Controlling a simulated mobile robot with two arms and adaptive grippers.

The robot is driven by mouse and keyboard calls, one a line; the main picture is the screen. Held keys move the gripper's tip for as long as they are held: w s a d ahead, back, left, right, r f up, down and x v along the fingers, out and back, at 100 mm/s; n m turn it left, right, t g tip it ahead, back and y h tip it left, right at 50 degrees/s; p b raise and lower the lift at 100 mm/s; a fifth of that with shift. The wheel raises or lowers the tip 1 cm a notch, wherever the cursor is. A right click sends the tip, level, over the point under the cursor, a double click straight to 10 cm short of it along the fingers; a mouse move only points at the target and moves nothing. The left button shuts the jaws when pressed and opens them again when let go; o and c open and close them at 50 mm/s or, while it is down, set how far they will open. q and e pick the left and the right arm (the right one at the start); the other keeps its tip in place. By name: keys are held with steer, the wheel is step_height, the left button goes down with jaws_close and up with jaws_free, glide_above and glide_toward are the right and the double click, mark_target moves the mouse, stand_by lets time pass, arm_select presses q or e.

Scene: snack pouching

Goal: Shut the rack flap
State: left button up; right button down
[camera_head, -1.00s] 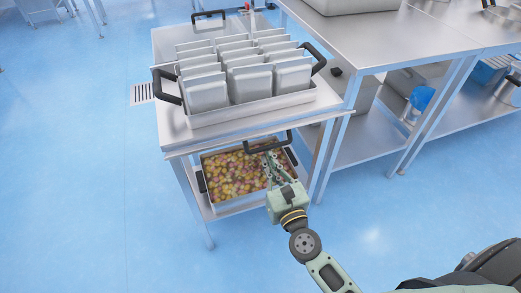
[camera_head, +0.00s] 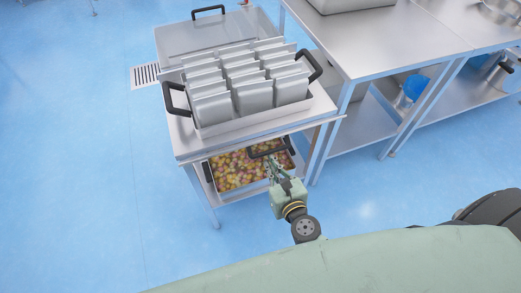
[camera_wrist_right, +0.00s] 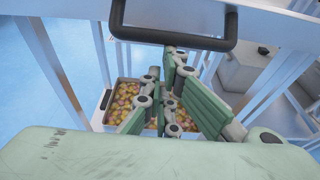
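A black loop handle (camera_head: 268,149) is at the front of the rack, just below the tabletop edge and above the bin. I take it to be the flap's handle; the flap panel itself cannot be made out clearly. It also shows at the top of the right wrist view (camera_wrist_right: 172,40). My right gripper (camera_head: 267,162) is just in front of and below the handle's lower bar. In the right wrist view its fingers (camera_wrist_right: 166,65) stand apart with nothing visible between them. I cannot tell whether a fingertip touches the handle. My left gripper is not in view.
A tray (camera_head: 255,118) of upright silvery pouches (camera_head: 253,95) stands on the metal rack top (camera_head: 190,146). A bin (camera_head: 240,196) of small round yellow and red items sits below. A metal table (camera_head: 400,45) stands close on the right.

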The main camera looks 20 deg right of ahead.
step_height(320, 180, up, 6)
steer(key=p, duration=0.5)
steer(key=shift+w+r+p, duration=0.15)
steer(key=shift+w+p, duration=0.05)
steer(key=shift+p, duration=0.15)
stand_by(1.4)
